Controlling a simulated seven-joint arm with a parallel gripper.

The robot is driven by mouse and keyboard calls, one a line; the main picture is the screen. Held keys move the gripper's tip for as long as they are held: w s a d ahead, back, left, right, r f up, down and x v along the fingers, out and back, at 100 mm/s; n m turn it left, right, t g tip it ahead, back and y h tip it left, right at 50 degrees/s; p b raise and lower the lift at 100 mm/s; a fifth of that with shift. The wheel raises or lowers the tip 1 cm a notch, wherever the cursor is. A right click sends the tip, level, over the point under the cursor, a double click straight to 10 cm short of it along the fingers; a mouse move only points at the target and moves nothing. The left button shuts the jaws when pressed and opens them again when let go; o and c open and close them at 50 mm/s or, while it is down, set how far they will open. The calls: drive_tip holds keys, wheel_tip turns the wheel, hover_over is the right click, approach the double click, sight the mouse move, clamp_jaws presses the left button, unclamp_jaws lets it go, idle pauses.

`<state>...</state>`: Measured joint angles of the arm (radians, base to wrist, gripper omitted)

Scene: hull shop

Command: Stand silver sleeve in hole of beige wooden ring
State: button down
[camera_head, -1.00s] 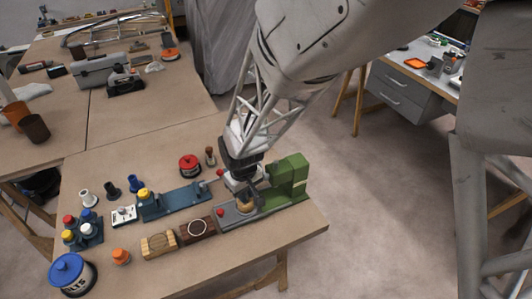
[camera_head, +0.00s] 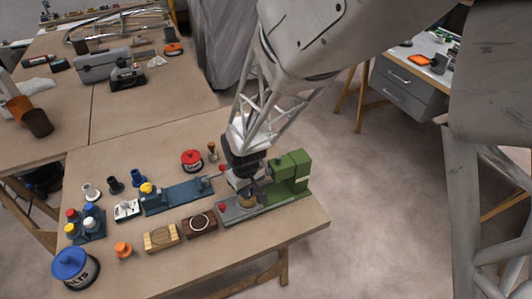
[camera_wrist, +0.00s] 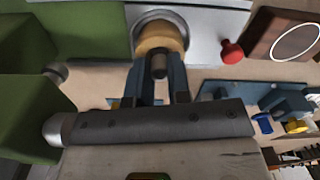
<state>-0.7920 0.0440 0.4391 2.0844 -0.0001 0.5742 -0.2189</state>
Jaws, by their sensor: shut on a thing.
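The beige wooden ring (camera_wrist: 158,38) sits in a round metal seat on the grey bed of a green machine; in the head view the ring (camera_head: 247,201) is small and partly covered. My gripper (camera_wrist: 160,82) is shut on the silver sleeve (camera_wrist: 159,65), a short cylinder that looks dark grey between the fingertips. In the wrist view the sleeve overlaps the near edge of the ring. I cannot tell whether it touches the ring or is in its hole, which is hidden. In the head view my gripper (camera_head: 246,184) is right over the ring.
The green machine block (camera_head: 290,173) stands close on the right of my gripper. A red knob (camera_wrist: 232,52) is on the bed's other side. A dark wooden block with a white ring (camera_head: 199,223) and a blue fixture (camera_head: 180,196) lie left. Several coloured parts stand further left.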

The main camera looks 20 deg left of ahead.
drive_tip(key=shift+f, duration=0.35)
drive_tip(key=c, duration=1.4)
unclamp_jaws()
drive_tip(key=shift+o, duration=0.2)
wheel_tip(320, 180, up, 11)
idle(0.8)
